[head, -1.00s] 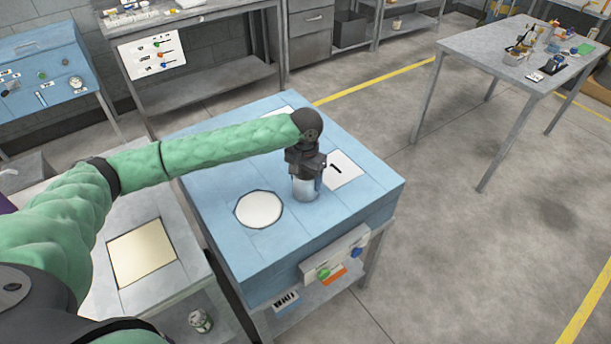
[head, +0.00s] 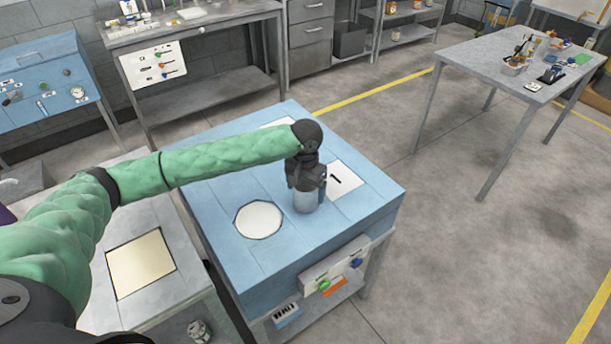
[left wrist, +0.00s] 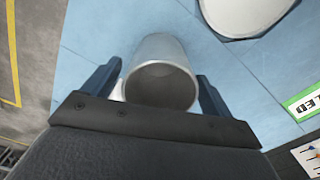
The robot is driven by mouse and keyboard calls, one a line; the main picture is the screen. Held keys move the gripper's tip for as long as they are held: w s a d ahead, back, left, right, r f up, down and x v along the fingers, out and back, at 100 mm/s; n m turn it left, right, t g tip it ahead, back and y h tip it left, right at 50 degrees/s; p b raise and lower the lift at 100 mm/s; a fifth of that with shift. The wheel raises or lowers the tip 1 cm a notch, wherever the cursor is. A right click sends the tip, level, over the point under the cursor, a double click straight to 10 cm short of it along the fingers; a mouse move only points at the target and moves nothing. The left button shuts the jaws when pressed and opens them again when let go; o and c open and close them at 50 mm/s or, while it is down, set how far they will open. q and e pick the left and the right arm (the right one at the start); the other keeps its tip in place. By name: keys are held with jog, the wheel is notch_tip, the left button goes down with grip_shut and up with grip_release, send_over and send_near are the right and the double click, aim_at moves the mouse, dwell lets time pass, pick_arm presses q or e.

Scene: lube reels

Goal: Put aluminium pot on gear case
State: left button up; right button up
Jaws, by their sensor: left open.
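The aluminium pot (head: 306,201) is a small grey metal cylinder standing upright on the blue gear case (head: 228,235). It is beside the white octagonal patch (head: 258,220) and near the white panel marked 1 (head: 343,180). My left gripper (head: 306,184) is directly over the pot, pointing down. In the left wrist view the pot (left wrist: 160,75) shows its open top between the two blue-grey fingers (left wrist: 158,88), with a gap visible at each side, so the gripper is open around it. My right gripper is in neither view.
A low grey table with a cream square (head: 141,263) adjoins the case at left. A can (head: 199,331) stands below it. A control panel with knobs (head: 334,272) is on the case front. A grey table with tools (head: 480,65) stands at right; open floor lies between.

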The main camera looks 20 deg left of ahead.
pick_arm(q)
notch_tip(320, 180, up, 12)
jog(key=b, duration=0.3)
jog(key=shift+f, duration=0.15)
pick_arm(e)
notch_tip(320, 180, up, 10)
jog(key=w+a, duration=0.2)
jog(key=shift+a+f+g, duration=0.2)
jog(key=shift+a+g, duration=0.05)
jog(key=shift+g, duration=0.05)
